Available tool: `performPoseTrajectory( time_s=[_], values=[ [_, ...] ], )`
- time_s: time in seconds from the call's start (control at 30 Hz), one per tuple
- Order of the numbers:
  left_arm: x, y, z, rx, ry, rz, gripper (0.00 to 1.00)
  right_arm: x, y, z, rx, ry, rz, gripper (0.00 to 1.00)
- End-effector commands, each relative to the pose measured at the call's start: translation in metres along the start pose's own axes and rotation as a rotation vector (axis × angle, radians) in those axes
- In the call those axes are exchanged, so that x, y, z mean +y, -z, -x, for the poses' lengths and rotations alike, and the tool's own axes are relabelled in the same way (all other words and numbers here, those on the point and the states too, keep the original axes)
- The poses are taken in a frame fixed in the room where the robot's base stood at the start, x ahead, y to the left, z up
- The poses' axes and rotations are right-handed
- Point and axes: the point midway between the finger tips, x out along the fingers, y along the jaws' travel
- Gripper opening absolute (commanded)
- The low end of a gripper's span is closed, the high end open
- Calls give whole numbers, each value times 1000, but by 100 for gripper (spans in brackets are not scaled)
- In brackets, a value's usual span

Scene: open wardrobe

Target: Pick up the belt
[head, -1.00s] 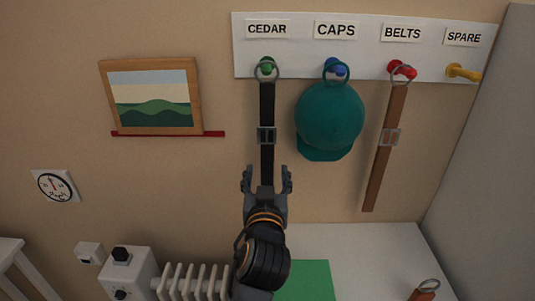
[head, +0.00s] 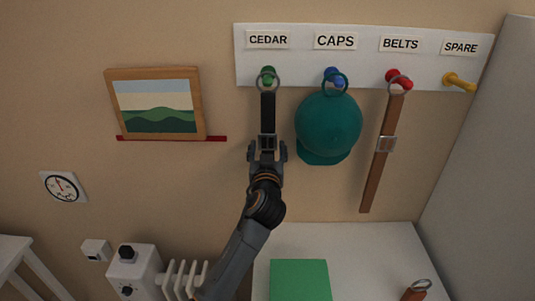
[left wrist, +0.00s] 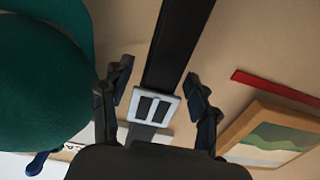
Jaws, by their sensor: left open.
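A black belt (head: 268,113) hangs by its ring from the green peg (head: 267,76) under the CEDAR label. My left gripper (head: 267,150) is open at the belt's buckle, with one finger on each side of it. In the left wrist view, the black strap (left wrist: 178,45) and silver buckle (left wrist: 154,107) lie between the open fingers, apart from both. The belt's lower end is hidden behind my gripper and arm in the head view. A brown belt (head: 377,170) with a silver buckle hangs from the red peg (head: 398,79) under BELTS. My right gripper is not in view.
A teal cap (head: 328,125) hangs from the blue peg, close right of the black belt. The yellow SPARE peg (head: 459,82) is empty. A framed picture (head: 155,104) is on the wall at left. A green item (head: 299,281) lies on the white surface below.

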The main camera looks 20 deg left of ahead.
Motion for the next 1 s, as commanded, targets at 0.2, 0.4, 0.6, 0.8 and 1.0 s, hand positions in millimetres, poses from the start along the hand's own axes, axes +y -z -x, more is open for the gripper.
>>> performPoseTrajectory(
  time_s=[0.2, 0.4, 0.6, 0.8, 1.0],
  values=[
    [0, -1, -4, 0, 1, 1, 60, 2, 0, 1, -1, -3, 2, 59],
    [0, -1, -4, 0, 1, 1, 34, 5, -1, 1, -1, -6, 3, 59],
    [0, 0, -4, 1, 0, 1, 0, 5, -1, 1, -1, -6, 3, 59],
    [0, 0, -4, 1, 0, 1, 0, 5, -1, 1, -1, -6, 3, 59],
    [-2, 5, -6, 0, 0, 1, 0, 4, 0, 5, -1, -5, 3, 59]
  ],
)
